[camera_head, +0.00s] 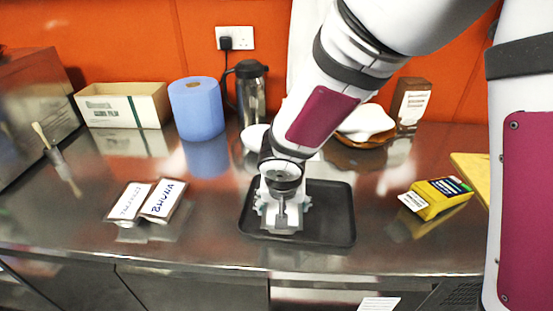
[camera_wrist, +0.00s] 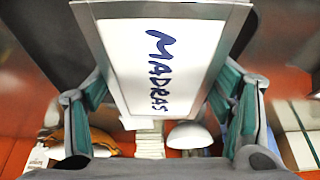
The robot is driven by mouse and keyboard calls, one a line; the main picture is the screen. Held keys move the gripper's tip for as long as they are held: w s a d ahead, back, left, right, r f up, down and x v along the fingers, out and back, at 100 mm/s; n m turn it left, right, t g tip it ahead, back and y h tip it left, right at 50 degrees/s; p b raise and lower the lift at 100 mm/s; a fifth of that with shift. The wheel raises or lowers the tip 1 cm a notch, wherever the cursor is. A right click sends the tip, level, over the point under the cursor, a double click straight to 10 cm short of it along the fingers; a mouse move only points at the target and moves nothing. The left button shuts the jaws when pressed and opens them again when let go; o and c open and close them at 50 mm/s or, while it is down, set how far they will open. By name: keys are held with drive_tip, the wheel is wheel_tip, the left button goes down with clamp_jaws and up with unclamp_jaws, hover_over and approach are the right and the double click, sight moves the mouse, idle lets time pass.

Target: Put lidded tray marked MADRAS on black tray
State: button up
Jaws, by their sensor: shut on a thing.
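The lidded tray marked MADRAS (camera_wrist: 165,65) fills the middle of the wrist view, its white lid with blue lettering and a silver rim. My gripper (camera_wrist: 160,98) is shut on it, with green-padded fingers at its two sides. In the head view my gripper (camera_head: 282,208) is over the left half of the black tray (camera_head: 332,222), which lies flat on the steel counter. My wrist and gripper hide most of the MADRAS tray there. I cannot tell whether it touches the black tray.
Two other lidded trays (camera_head: 162,200) lie on the counter at left, one marked BHUNA. A yellow packet (camera_head: 440,196) lies at right. A blue paper roll (camera_head: 197,108), a film box (camera_head: 123,104) and a flask (camera_head: 250,90) stand at the back. The front counter strip is clear.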

drive_tip(key=w+a, duration=0.1)
drive_tip(key=w, duration=0.1)
drive_tip(key=w+a+p, duration=0.1)
drive_tip(key=w, duration=0.2)
drive_tip(key=w+a+f, duration=0.1)
drive_tip(key=w, duration=0.1)
drive_tip(key=shift+w, duration=0.2)
drive_tip(key=shift+f+p, duration=0.3)
drive_tip(key=shift+f, duration=1.3)
drive_tip(key=shift+f, duration=0.2)
drive_tip(key=o, duration=1.9)
drive_tip(key=shift+o, duration=0.2)
drive_tip(key=shift+r, duration=0.1)
drive_tip(key=v, duration=1.2)
drive_tip(key=shift+r, duration=0.1)
drive_tip(key=shift+d, duration=0.1)
